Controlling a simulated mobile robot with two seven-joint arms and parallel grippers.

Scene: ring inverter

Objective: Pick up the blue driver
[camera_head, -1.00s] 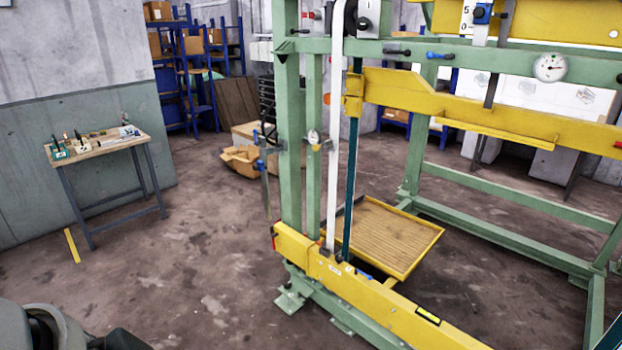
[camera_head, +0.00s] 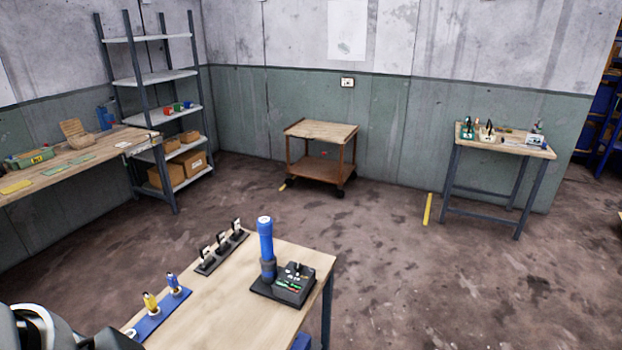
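A small blue-handled driver (camera_head: 173,284) stands upright in a blue rack (camera_head: 163,319) on the near wooden table (camera_head: 225,305). A yellow-handled driver (camera_head: 150,302) stands beside it in the same rack. A larger upright blue cylinder (camera_head: 265,240), also possibly a driver, stands on a black base beside a dark box (camera_head: 294,284). Grey and black parts of my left arm show in the lower left corner, close to the rack. No fingertips of my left gripper are visible. My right gripper is out of view.
A dark holder with several upright pieces (camera_head: 221,252) stands at the near table's back left edge. A brown cart (camera_head: 320,150) stands by the wall, a small table (camera_head: 505,140) at right, a workbench (camera_head: 70,165) and shelves (camera_head: 155,77) at left. Floor between is open.

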